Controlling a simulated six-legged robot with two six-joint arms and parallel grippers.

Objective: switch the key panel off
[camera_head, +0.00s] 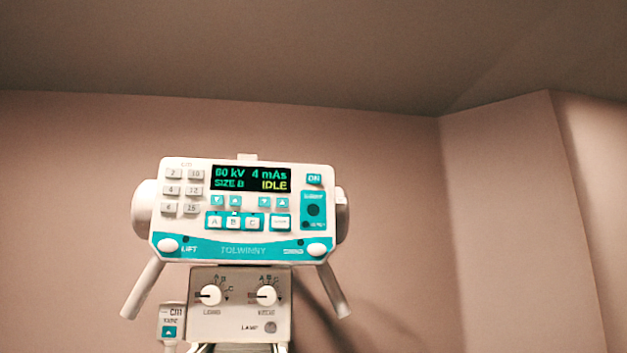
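The key panel (243,209) is a white and teal control box in the lower middle of the head view. Its display (250,178) is lit and reads "60 kV 4 mAs", "SIZE B" and "IDLE". A teal key marked "ON" (314,179) is at its upper right. Grey number keys (182,190) are on its left, and teal arrow and letter keys (234,221) are below the display. Neither of my grippers shows in the view.
Below the panel is a white box with two round knobs (211,295) and a "LAMP" button (270,327). Two handles (143,289) slant down at the sides. A small handset (171,323) hangs lower left. Bare walls (520,200) surround it.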

